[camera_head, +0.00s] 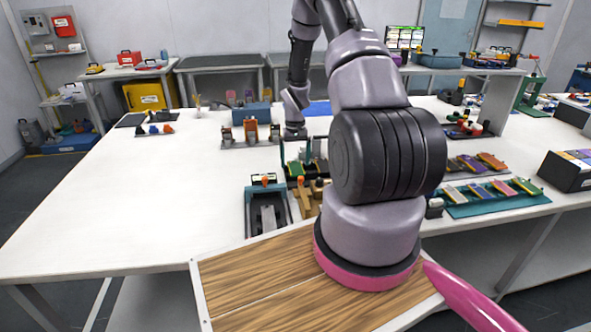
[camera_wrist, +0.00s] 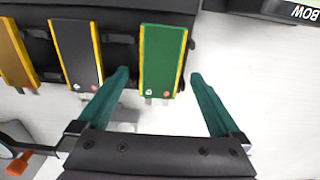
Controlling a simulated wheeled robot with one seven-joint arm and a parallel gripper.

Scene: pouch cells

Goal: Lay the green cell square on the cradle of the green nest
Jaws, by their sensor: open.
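The green cell (camera_wrist: 162,60) has yellow edges and lies on a black rack (camera_wrist: 118,20) in the wrist view. Two small metal tabs stick out from its near end. My gripper (camera_wrist: 159,75) is open, with one teal fingertip on each side of the cell's near end.
A black cell (camera_wrist: 78,52) and an orange cell (camera_wrist: 14,55) lie left of the green one. The left side of the white table (camera_head: 130,200) is clear.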

